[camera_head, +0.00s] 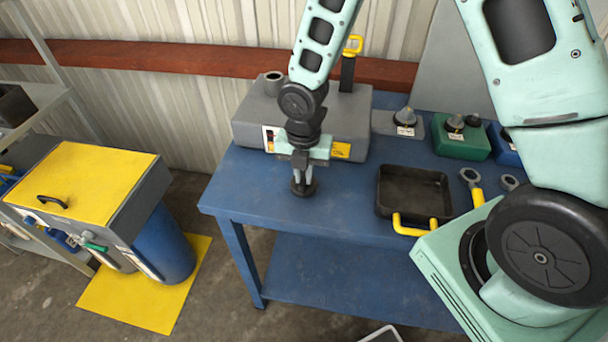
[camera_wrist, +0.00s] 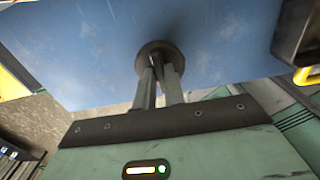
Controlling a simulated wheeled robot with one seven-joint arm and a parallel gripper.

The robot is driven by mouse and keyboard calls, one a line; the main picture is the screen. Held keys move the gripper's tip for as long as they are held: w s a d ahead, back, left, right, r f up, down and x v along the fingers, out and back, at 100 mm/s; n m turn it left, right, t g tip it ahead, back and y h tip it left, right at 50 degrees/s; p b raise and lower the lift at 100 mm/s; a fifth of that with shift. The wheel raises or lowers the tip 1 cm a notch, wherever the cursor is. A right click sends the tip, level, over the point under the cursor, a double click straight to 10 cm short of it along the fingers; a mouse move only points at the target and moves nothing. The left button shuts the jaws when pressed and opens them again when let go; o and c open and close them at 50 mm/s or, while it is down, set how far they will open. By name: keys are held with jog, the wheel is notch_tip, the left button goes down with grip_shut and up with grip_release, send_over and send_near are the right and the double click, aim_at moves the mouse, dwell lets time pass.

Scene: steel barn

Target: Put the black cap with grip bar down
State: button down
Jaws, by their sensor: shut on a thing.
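The black cap with grip bar (camera_head: 303,188) is a small dark round disc at the front left part of the blue table (camera_head: 245,190). My gripper (camera_head: 303,178) points down and is shut on the cap's grip bar. In the wrist view the cap (camera_wrist: 160,50) shows as a dark disc at the fingertips (camera_wrist: 160,75), with the blue tabletop behind it. The cap is at or just above the tabletop; I cannot tell whether it touches. The grip bar is mostly hidden between the fingers.
A grey box (camera_head: 250,120) stands behind my gripper. A green box (camera_head: 461,140) stands at the back right. The table's front edge is close, and bare tabletop lies around the cap.

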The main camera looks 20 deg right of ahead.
aim_at(304, 178)
jog(key=shift+f, duration=0.45)
jog(key=shift+f, duration=0.1)
jog(key=c, duration=1.5)
grip_release()
notch_tip(304, 178, up, 12)
jog(key=s+a+r+m, duration=0.2)
jog(key=s+m, duration=0.4)
jog(key=m, duration=0.1)
jog(key=s+a+r+m, duration=0.2)
jog(key=s+r+m, duration=0.1)
jog(key=s+m, duration=0.4)
jog(key=s+a+r+m, duration=0.2)
jog(key=s+m, duration=0.5)
jog(key=shift+a+r+y, duration=0.15)
jog(key=shift+r+y, duration=0.05)
jog(key=shift+y, duration=0.1)
